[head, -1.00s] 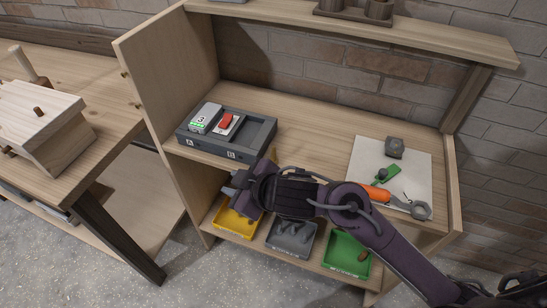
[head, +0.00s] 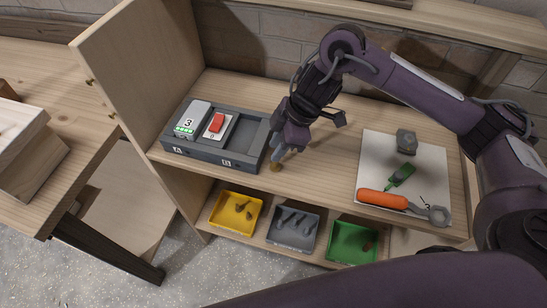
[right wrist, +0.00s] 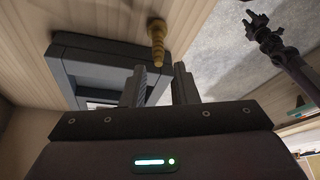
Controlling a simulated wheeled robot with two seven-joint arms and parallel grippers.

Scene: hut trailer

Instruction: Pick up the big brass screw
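The big brass screw (head: 276,167) is on the wooden worktop beside the right end of the grey two-slot tray (head: 201,155), partly hidden by my right gripper in the head view. In the right wrist view the screw (right wrist: 157,42) shows its wider end away from me and its threaded tip towards my fingers. The tip appears between the fingertips in that view; contact cannot be seen. A dark clawed part (right wrist: 258,32), perhaps my left gripper, hangs over the floor.
The tray holds a grey block marked 3 and a red-switched block. Yellow (head: 235,213), grey (head: 293,231) and green (head: 352,243) bins sit on the shelf below. A white sheet (head: 433,160) at right bears an orange-handled tool (head: 383,199), a green piece (head: 401,176) and a hex nut (head: 406,141).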

